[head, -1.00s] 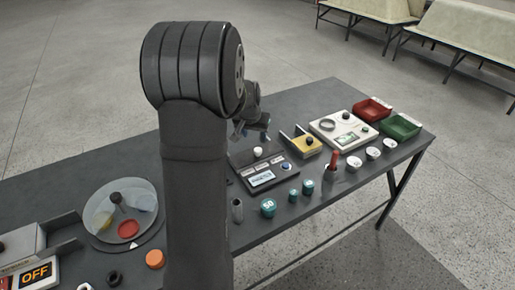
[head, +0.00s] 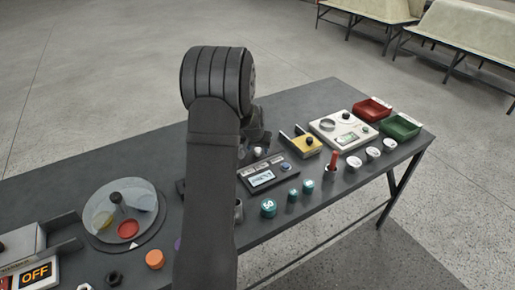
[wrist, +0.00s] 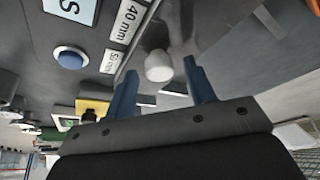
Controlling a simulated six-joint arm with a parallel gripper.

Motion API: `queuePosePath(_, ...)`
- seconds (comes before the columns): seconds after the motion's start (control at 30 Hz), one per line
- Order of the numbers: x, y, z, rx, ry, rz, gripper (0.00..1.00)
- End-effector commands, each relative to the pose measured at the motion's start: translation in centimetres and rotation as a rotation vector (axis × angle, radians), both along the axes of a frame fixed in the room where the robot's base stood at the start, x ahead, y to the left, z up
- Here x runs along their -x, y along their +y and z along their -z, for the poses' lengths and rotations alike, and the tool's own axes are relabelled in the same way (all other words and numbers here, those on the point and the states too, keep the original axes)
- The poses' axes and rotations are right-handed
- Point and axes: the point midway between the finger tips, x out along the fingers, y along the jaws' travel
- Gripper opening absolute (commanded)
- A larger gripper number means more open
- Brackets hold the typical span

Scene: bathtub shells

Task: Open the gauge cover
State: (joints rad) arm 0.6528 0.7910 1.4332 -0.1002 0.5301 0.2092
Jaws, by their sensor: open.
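A dark gauge unit (head: 266,174) with a lit display and a blue button (head: 286,167) stands mid-table. In the wrist view, the blue button (wrist: 71,57) is at upper left beside white size labels. A white knob (wrist: 158,65) stands on a glossy grey surface, which looks like the gauge cover (wrist: 185,28). My gripper (wrist: 160,72) is open, with one blue finger on each side of the knob in the picture; whether they touch it I cannot tell.
Right of the gauge are a yellow block (head: 307,147), a white instrument panel (head: 342,128), and red (head: 373,109) and green (head: 401,126) trays. Teal weights (head: 268,208) and a red-handled tool (head: 333,160) stand in front.

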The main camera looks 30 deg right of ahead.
Motion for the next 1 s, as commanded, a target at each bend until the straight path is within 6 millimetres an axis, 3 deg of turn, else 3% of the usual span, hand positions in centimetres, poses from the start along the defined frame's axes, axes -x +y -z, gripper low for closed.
queuePosePath(0.03, 0.0, 0.0, 0.0, 0.000, 0.000, 0.000, 0.50)
queuePosePath(0.3, 0.0, 0.0, 0.0, 0.000, 0.000, 0.000, 0.00)
queuePosePath(0.47, -0.3, 0.0, 0.0, 0.000, 0.000, -0.001, 0.00)
queuePosePath(0.8, -6.4, 0.0, 0.0, 0.002, -0.001, -0.003, 0.00)
queuePosePath(1.0, -8.2, 0.0, 0.0, 0.002, -0.001, -0.001, 0.00)
